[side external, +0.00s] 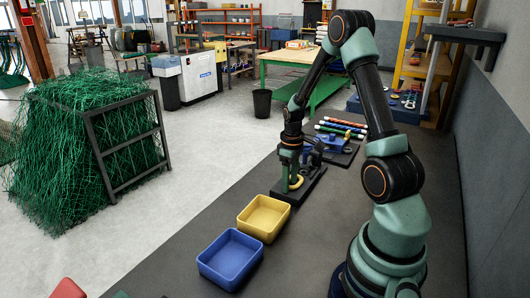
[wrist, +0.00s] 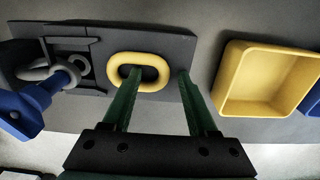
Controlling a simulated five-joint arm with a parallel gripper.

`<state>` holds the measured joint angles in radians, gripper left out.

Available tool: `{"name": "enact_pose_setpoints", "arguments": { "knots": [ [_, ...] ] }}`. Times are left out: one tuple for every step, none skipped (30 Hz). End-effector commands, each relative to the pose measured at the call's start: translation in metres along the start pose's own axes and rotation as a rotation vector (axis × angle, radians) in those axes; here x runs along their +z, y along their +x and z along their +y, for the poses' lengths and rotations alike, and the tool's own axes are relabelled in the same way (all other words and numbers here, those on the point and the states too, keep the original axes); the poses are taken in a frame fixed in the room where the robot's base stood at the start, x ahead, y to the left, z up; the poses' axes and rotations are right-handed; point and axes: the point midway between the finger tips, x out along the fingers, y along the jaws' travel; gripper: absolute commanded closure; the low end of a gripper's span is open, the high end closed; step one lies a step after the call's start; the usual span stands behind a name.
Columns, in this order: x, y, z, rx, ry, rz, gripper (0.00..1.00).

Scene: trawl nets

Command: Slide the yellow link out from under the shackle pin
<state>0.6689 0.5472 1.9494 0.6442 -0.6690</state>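The yellow link (wrist: 160,66) is an oval ring on a black plate (wrist: 195,45). It also shows in the side view (side external: 297,184), low beside my fingers. A grey shackle (wrist: 37,73) with its pin and a blue part (wrist: 30,108) lies to the left in the wrist view; a gap of bare plate separates it from the link. My gripper (wrist: 161,72) is open. Its left finger reaches over or into the link's opening; its right finger is outside the link's right end. I cannot tell whether either finger touches the link.
A yellow tray (side external: 264,218) stands beside the plate, and a blue tray (side external: 230,259) is nearer the camera. Both look empty. Several coloured rods (side external: 343,128) lie behind the plate. Dark bench top is clear around the trays.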

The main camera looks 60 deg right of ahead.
Motion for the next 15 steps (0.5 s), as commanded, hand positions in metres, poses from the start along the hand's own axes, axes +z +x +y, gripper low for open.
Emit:
{"name": "enact_pose_setpoints", "arguments": {
  "knots": [
    [0.0, 0.0, 0.0, 0.0, 0.0, 0.0, 0.41],
    [0.0, 0.0, 0.0, 0.0, 0.0, 0.0, 0.41],
    [0.0, 0.0, 0.0, 0.0, 0.0, 0.0, 0.41],
    [0.0, -0.001, 0.0, 0.0, 0.0, 0.0, 0.41],
    [0.0, -0.002, 0.0, 0.0, 0.0, 0.001, 0.41],
    [0.0, -0.005, 0.0, 0.001, 0.0, 0.001, 0.41],
    [0.0, -0.007, 0.0, 0.001, 0.0, 0.002, 0.41],
    [-0.001, -0.011, 0.001, 0.001, 0.0, 0.002, 0.41],
    [-0.001, -0.017, 0.001, 0.002, 0.0, 0.003, 0.41],
    [-0.001, -0.021, 0.001, 0.003, 0.0, 0.003, 0.41],
    [-0.001, -0.027, 0.001, 0.003, 0.0, 0.004, 0.41],
    [-0.001, -0.035, 0.001, 0.004, 0.0, 0.005, 0.41],
    [-0.001, -0.041, 0.001, 0.004, 0.0, 0.005, 0.41],
    [-0.001, -0.048, 0.001, 0.004, 0.0, 0.005, 0.41],
    [-0.001, -0.056, 0.001, 0.004, 0.0, 0.005, 0.41]
  ]
}}
